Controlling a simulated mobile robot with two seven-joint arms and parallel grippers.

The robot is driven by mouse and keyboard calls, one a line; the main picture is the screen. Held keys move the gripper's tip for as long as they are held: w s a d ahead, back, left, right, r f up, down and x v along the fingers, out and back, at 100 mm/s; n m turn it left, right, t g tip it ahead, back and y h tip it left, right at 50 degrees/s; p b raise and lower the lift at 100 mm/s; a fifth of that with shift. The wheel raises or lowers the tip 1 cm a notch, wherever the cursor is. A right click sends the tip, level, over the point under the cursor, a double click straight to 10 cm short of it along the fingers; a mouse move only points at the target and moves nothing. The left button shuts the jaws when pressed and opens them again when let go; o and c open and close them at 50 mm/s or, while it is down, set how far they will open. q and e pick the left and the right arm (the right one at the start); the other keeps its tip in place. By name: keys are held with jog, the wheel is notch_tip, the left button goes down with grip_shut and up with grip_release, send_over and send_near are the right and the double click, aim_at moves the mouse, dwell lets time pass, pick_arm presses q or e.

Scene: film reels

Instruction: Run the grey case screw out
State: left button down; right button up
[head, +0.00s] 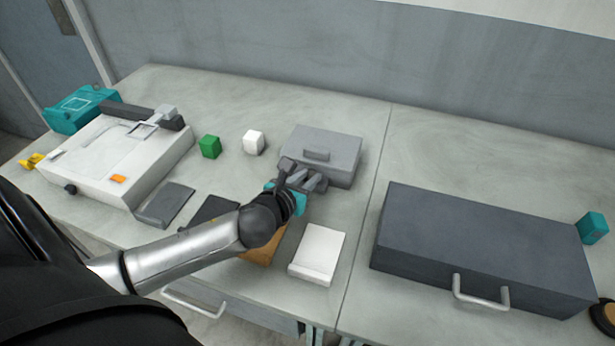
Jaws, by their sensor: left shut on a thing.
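The grey case (335,146) lies flat on the table right of centre, with a small raised handle on its top. My left gripper (305,180) is at the case's front side, near its left front corner. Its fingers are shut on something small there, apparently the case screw. The fingers and arm hide the screw, so how far out it stands cannot be seen. My right gripper is not in view.
A large dark case (480,240) with a handle lies on the right. A white machine (115,160) stands left. A green block (210,146) and white block (254,142) are behind my arm. A white box (318,252) lies in front.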

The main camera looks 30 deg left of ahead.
pick_arm(q)
jog(key=shift+d+r+n+g+y+p, duration=0.1)
jog(key=shift+d+n+g+y+p, duration=0.05)
jog(key=shift+n+y+p, duration=0.4)
jog(key=shift+d+n+g+y+p, duration=0.15)
jog(key=shift+n+y+p, duration=0.3)
jog(key=shift+y+p, duration=0.2)
jog(key=shift+w+d+n+g+y+p, duration=0.1)
jog(key=shift+n+g+y+p, duration=0.25)
jog(key=shift+n+y+p, duration=0.3)
jog(key=shift+w+d+n+g+y+p, duration=0.1)
jog(key=shift+n+g+y+p, duration=0.3)
jog(key=shift+n+y, duration=0.4)
jog(key=c, duration=0.7)
grip_release()
jog(key=shift+s, duration=0.1)
jog(key=p+v, duration=0.1)
jog(key=v, duration=0.6)
jog(key=p+v, duration=0.2)
jog(key=v, duration=0.6)
jog(key=shift+s+f, duration=0.15)
jog(key=shift+f, duration=0.1)
